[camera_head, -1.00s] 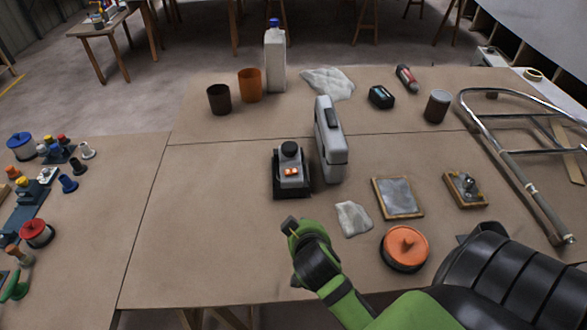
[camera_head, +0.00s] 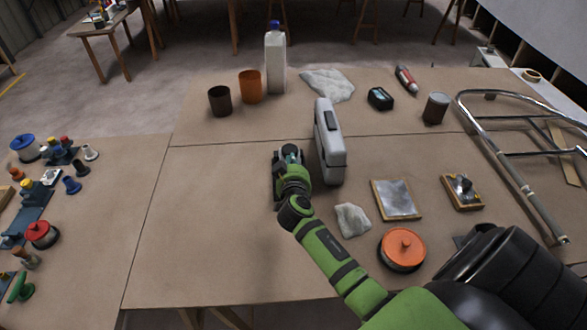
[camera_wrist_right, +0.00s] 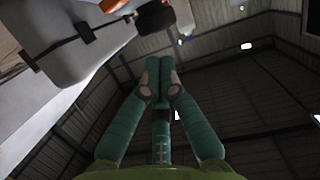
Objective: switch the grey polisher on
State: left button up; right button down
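The small grey machine with a black knob and orange buttons, apparently the grey polisher (camera_head: 277,167), stands on the middle of the table, left of a grey case. My right gripper (camera_head: 291,154) is over it in the head view and hides most of it, including the buttons. I cannot tell whether the gripper touches it. In the right wrist view, the green fingers (camera_wrist_right: 159,66) come together at their tips with nothing visible between them. The polisher cannot be made out surely there. My left gripper is not in view.
The grey case (camera_head: 332,155) stands upright close to the right of the gripper. A white cloth (camera_head: 352,219), a framed plate (camera_head: 396,199) and an orange-lidded round tin (camera_head: 402,247) lie nearer me. The table left of the polisher is clear.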

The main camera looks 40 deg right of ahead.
jog(key=shift+s+d+f, duration=0.1)
jog(key=shift+f, duration=0.9)
jog(key=shift+s+d+f, duration=0.1)
jog(key=shift+f, duration=0.9)
jog(key=b, duration=0.1)
jog(key=f+m+b, duration=0.1)
jog(key=b, duration=0.1)
jog(key=shift+s+d+f, duration=0.15)
jog(key=shift+f, duration=0.15)
jog(key=shift+d+m+b, duration=0.1)
jog(key=shift+m+b, duration=0.3)
jog(key=shift+b, duration=0.05)
jog(key=shift+s+d+r+m+y, duration=0.1)
jog(key=shift+r+m+y, duration=0.05)
jog(key=shift+m+y, duration=0.25)
jog(key=shift+r, duration=0.1)
